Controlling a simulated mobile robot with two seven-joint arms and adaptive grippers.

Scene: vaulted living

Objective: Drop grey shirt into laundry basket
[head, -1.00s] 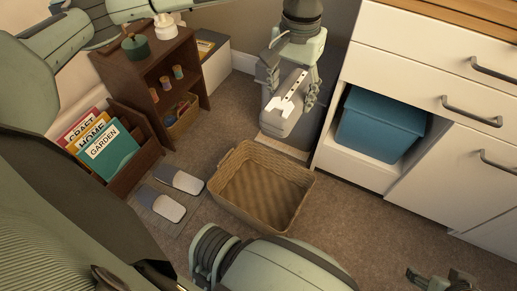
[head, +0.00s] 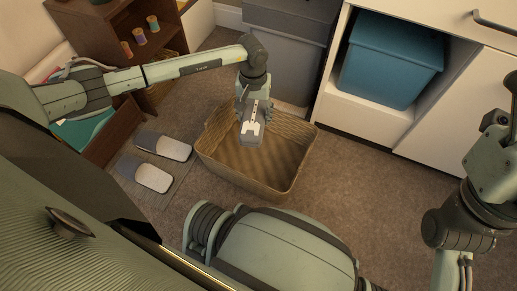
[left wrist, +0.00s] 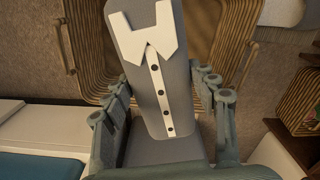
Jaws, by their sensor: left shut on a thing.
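The grey shirt (head: 250,132) is a stiff, flat grey piece with a white collar and a white button strip. My left gripper (head: 253,108) is shut on it and holds it over the wicker laundry basket (head: 217,178). In the left wrist view the shirt (left wrist: 150,85) sits between the two fingers, with the basket rim (left wrist: 78,50) behind it. The basket stands on the floor and its visible inside looks empty. Part of my right arm shows at the right edge; its gripper (head: 511,90) is cut off there and its fingers are unclear.
A pair of grey slippers (head: 153,177) lies left of the basket. A grey bin (head: 283,60) stands behind it. A blue bin (head: 392,60) sits in an open white cabinet (head: 365,125) at right. A brown shelf (head: 90,50) stands at back left. Carpet right of the basket is clear.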

